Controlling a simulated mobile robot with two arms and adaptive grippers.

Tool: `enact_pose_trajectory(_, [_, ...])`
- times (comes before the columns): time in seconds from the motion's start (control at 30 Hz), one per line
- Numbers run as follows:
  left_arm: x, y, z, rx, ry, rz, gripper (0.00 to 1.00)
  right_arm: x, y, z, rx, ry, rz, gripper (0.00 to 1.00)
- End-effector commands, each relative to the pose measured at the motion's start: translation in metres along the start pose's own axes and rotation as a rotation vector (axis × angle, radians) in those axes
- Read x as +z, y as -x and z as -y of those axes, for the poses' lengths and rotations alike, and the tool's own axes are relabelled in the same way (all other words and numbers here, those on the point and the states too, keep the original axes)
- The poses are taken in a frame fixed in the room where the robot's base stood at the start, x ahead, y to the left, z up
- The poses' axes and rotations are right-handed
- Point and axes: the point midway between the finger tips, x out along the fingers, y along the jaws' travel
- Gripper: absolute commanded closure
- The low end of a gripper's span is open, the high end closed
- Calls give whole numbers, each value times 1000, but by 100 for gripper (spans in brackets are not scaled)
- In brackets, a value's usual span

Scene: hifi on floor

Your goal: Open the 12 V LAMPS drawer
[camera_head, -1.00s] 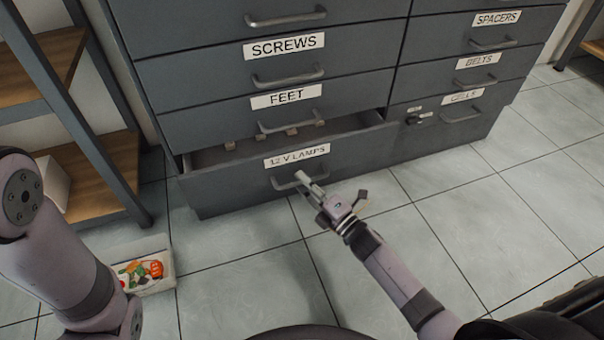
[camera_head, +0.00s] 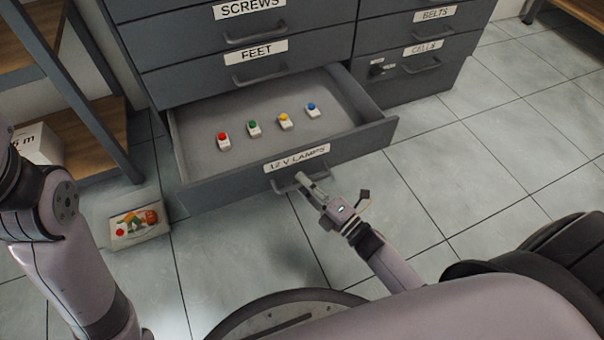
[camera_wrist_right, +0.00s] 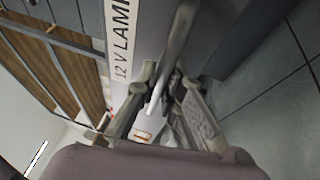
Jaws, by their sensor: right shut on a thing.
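The 12 V LAMPS drawer (camera_head: 350,149) is the bottom left drawer of the grey cabinet. It stands well out from the cabinet, and its inside shows. Several small white blocks with red, green, yellow and blue tops stand on its floor. My right gripper (camera_head: 308,184) is shut on the drawer's handle (camera_head: 284,186) at the middle of its front. In the right wrist view the handle (camera_wrist_right: 176,45) runs between the fingers, beside the drawer's label (camera_wrist_right: 122,40). My left arm is at the left of the head view; its gripper is out of frame.
The FEET drawer (camera_head: 200,82) above and the CELLS drawer (camera_head: 440,75) to the right are shut. A shelf rack (camera_head: 100,140) stands at the left. Tiled floor is free at the right.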

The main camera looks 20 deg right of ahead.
Motion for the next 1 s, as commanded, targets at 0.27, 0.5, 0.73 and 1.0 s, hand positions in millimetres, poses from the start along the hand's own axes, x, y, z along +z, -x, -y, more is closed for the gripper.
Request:
enact_pose_trajectory(0.27, [0, 1, 0, -1, 1, 2, 60, 0, 2, 0, 1, -2, 1, 100])
enact_pose_trajectory(0.5, [0, 1, 0, -1, 1, 2, 60, 0, 2, 0, 0, -2, 1, 85])
enact_pose_trajectory(0.73, [1, 1, 0, 0, 1, 3, 60, 0, 1, 0, 0, -1, 0, 82])
enact_pose_trajectory(1.0, [1, 1, 0, -2, 0, 5, 60, 0, 16, 1, -4, -1, 1, 82])
